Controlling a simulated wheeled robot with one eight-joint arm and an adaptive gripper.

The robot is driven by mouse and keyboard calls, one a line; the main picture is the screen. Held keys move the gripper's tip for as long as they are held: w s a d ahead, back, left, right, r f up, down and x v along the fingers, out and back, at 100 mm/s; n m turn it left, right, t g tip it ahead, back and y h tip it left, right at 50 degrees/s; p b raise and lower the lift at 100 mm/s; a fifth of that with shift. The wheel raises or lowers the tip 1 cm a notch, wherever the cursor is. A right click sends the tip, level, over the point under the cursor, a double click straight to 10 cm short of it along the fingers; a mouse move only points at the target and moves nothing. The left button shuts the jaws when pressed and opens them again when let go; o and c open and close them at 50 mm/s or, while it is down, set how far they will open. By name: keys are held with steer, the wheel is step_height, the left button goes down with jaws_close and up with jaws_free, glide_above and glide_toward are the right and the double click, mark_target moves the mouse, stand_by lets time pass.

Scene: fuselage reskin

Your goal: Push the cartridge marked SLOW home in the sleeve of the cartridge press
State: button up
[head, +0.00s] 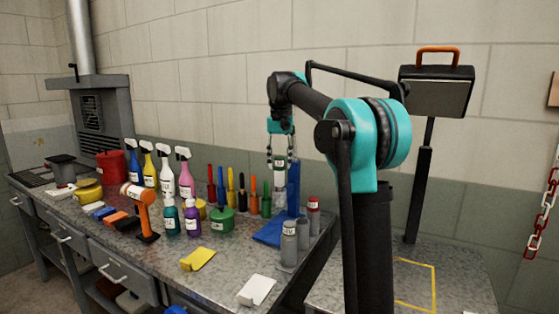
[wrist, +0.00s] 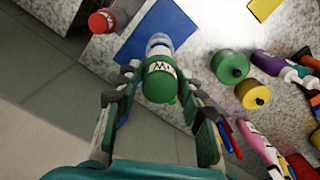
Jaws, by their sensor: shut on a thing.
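My gripper (head: 279,163) is shut on a green-ended cartridge (wrist: 160,82) with a white label. Only part of the lettering shows in the wrist view, like a W, so I cannot read the whole word. The fingers (wrist: 160,92) are on both sides of it in the wrist view. The cartridge press shows as a blue base plate (head: 270,232) and a blue upright (head: 293,183) at the bench's right end. A pale, clear-looking part (wrist: 158,44) lies beyond the cartridge over the blue plate. I cannot tell whether the cartridge is in the sleeve.
Grey labelled cylinders (head: 289,243) and a red-topped one (head: 314,212) stand right of the press. A green tin (head: 222,220), spray bottles (head: 185,172) and upright coloured tools (head: 231,187) crowd the left. A white card (head: 256,290) and yellow piece (head: 198,259) lie in front.

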mark_target(280, 180)
steer(key=shift+f, duration=3.75)
stand_by(0.4)
steer(key=o, duration=1.3)
steer(key=shift+c, duration=0.2)
steer(key=shift+f, duration=0.1)
steer(key=shift+r, duration=2.55)
steer(key=shift+s, duration=0.1)
